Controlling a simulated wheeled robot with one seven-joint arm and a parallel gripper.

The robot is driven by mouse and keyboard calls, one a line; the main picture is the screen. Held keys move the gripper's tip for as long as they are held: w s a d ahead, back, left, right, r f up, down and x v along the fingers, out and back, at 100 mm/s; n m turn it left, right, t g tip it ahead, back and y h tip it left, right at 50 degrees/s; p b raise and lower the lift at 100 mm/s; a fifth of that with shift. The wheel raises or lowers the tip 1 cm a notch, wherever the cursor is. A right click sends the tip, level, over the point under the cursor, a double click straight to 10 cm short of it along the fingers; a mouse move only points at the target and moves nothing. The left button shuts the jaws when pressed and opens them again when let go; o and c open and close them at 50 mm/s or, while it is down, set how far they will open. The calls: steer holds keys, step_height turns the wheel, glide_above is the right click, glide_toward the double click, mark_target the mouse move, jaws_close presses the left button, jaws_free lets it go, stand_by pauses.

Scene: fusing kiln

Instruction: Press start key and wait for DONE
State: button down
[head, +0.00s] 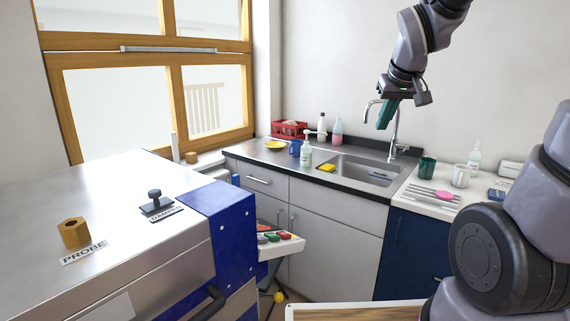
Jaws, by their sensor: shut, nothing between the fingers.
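The kiln (130,205) fills the left side with a steel top and a blue side panel (222,225). I cannot read any labels on the keys, and no display or DONE message shows. My gripper (383,122) hangs from the upper right, pointing down in front of the wall and sink tap. Its teal fingers are shut with nothing between them. It is well above and to the right of the keys, touching nothing.
A brass hex fitting (75,233) by the PROBE label and a dark knob (154,200) stand up from the kiln top. The sink counter (375,190) behind holds bottles, mugs and a red crate (289,130).

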steer(key=s+r+m+y, duration=0.1)
steer(key=s+r+m, duration=0.1)
steer(key=s, duration=0.5)
steer(key=s+r+m, duration=0.3)
steer(key=s, duration=0.3)
steer(key=shift+s+d+r+y, duration=0.25)
steer(key=shift+s+d+y, duration=0.15)
steer(key=shift+d, duration=0.05)
steer(key=shift+t, duration=0.3)
stand_by(6.0)
